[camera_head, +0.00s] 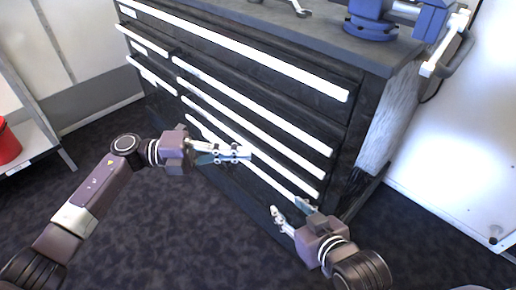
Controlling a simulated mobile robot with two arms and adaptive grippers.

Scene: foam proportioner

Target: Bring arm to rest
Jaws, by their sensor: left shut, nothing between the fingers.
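My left gripper (240,154) is shut and empty, in front of the lower drawers of the black tool cabinet (250,98). Its arm comes in from the lower left. My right gripper (288,210) is at the lower right, with its two fingers spread apart and nothing between them. It is low in front of the cabinet's right front corner. In this view both grippers overlap the cabinet's lower front, and I cannot tell whether either touches it.
A blue vise (375,18) and a wrench (293,5) are on the cabinet top. A red bucket (7,143) stands on a shelf (32,140) at the left. A white panel (458,130) is at the right. Dark carpet (175,235) between my arms is clear.

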